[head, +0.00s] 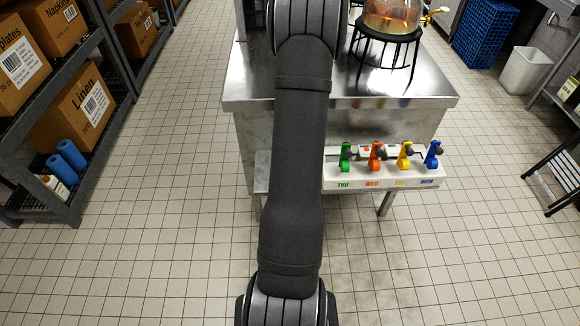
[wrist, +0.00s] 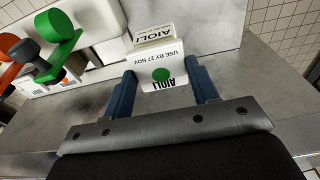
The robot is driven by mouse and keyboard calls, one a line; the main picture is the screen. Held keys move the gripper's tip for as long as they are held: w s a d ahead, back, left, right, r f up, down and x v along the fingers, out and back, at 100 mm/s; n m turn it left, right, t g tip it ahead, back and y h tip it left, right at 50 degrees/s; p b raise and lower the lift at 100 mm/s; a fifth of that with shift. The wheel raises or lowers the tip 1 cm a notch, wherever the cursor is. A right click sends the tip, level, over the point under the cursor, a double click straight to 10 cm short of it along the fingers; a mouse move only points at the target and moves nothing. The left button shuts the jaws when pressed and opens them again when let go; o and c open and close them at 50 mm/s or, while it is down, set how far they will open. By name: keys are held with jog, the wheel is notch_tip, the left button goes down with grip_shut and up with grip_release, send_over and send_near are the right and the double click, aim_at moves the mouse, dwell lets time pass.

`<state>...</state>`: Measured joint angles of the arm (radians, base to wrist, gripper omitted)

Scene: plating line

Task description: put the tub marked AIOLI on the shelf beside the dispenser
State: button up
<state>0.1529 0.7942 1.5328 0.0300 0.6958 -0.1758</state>
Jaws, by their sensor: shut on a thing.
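In the wrist view the white tub (wrist: 170,57) marked AIOLI, with a green dot and USE BY 27 NOV, sits between the two blue fingers of my gripper (wrist: 160,72). The fingers are shut on it. It is over the grey metal shelf (wrist: 85,100), close to the end of the white dispenser (wrist: 102,22); I cannot tell whether it touches the shelf. In the head view the dispenser (head: 335,180) stands on the low shelf (head: 262,160) at the front of the steel table. My arm hides the tub and gripper there.
The dispenser carries green, orange, yellow and blue levers (head: 404,156). The steel table top (head: 250,85) is above the shelf, with a glass vessel on a black stand (head: 388,38). A rack of boxes (head: 35,170) stands at left. Tiled floor is clear between.

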jog(key=f, duration=0.3)
jog(key=a+f, duration=0.1)
jog(key=f, duration=0.1)
jog(key=shift+s+a+f, duration=0.1)
jog(key=shift+s+f, duration=0.05)
jog(key=shift+s, duration=0.15)
jog(key=shift+f, duration=2.35)
jog(key=shift+f, duration=0.15)
jog(key=o, duration=1.4)
jog(key=r, duration=0.4)
jog(key=s+r, duration=0.1)
jog(key=r, duration=0.7)
jog(key=shift+s+r, duration=0.1)
jog(key=shift+s, duration=0.1)
